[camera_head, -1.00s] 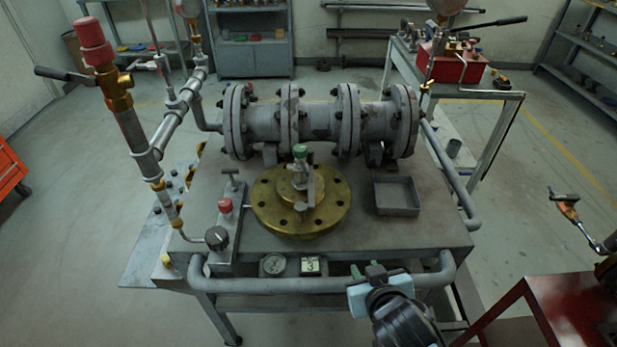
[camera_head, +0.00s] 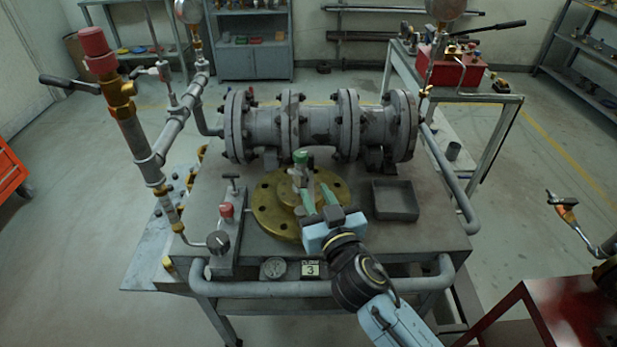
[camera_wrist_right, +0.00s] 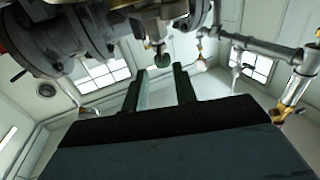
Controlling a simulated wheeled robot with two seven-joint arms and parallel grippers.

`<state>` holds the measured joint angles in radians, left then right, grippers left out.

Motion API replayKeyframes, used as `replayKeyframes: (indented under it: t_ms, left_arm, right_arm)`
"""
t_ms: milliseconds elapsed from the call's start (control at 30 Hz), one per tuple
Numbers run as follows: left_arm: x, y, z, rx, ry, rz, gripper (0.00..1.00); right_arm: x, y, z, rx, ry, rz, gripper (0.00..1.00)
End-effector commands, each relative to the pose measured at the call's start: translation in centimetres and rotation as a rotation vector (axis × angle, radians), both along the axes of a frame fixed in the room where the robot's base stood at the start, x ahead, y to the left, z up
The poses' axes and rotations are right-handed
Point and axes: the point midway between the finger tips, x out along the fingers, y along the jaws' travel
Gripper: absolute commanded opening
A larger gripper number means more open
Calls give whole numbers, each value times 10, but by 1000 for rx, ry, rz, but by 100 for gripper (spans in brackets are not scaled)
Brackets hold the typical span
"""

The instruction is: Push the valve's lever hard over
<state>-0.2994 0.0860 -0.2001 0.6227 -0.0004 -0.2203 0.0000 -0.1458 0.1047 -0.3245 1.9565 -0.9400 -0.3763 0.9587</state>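The valve is a round brass flange (camera_head: 265,207) on the bench top. An upright metal stem with a green cap (camera_head: 301,157) rises from its middle. Which part is the lever is hard to tell, as my gripper hides part of the valve. My right gripper (camera_head: 317,190) reaches over the flange's front right, its fingers pointing away towards the stem. In the right wrist view its two fingers (camera_wrist_right: 160,75) stand apart with nothing between them. The green cap (camera_wrist_right: 161,61) shows beyond the fingertips, in line with the gap. My left gripper is not in view.
A grey flanged pipe (camera_head: 320,127) runs behind the valve. A small open tray (camera_head: 396,213) sits to the right. A red-capped fitting (camera_head: 227,211) and black knob (camera_head: 218,241) stand left. Tall piping (camera_head: 135,130) rises at the left; a rail (camera_head: 320,285) crosses the bench front.

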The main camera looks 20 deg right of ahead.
Motion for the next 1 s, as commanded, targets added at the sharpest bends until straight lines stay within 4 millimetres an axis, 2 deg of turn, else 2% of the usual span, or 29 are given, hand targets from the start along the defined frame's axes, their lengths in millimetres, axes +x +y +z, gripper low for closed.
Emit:
replayKeyframes:
  t_ms: [100,300,500,733,933,1000]
  left_arm:
    - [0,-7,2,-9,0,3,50]
    - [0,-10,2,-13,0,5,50]
    - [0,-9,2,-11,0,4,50]
    - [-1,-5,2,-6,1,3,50]
    - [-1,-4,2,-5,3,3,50]
    - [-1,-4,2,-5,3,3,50]
  right_arm:
    - [22,1,1,-1,-2,1,28]
    - [46,1,0,-1,0,0,28]
    - [54,2,0,0,1,0,28]
    - [54,2,0,0,1,0,28]
    - [54,2,0,0,1,0,3]
    - [54,2,0,0,1,0,0]
